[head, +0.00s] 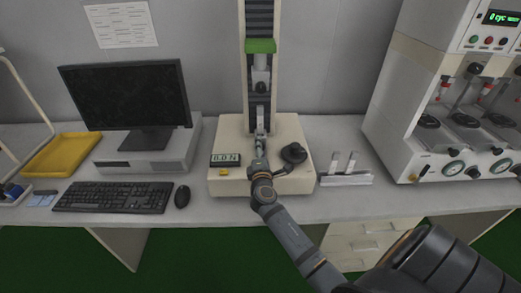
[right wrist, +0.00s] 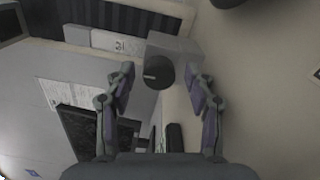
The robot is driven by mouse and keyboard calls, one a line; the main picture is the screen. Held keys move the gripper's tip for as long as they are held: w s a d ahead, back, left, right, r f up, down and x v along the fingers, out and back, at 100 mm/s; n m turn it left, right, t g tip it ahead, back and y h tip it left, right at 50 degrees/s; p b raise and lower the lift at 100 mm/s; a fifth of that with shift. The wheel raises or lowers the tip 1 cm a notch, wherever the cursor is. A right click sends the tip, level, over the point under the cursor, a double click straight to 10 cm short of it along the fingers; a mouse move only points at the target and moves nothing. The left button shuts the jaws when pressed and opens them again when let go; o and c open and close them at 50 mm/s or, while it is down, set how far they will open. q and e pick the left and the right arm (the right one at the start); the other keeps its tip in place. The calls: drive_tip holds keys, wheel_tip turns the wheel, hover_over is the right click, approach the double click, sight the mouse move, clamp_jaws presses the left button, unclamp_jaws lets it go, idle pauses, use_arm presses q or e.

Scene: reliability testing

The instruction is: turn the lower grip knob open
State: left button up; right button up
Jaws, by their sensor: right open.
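A tensile testing machine (head: 226,183) with a cream base stands at the middle of the bench. My right gripper (head: 260,138) reaches in from the front, just before the machine's column at the lower grip, which it largely hides in the head view. In the right wrist view the round dark knob (right wrist: 159,73) shows on a grey block (right wrist: 177,48). It lies between the two open fingers of the right gripper (right wrist: 160,84), with a gap on each side. I cannot tell how far it is in depth. My left gripper is not in view.
A small display (head: 225,160) is at left. A white stand (head: 346,178) is to the right. A monitor (head: 125,95), keyboard (head: 113,197) and mouse (head: 182,196) are left.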

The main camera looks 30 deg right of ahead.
drive_tip(key=v, duration=1.2)
drive_tip(key=shift+s, duration=0.1)
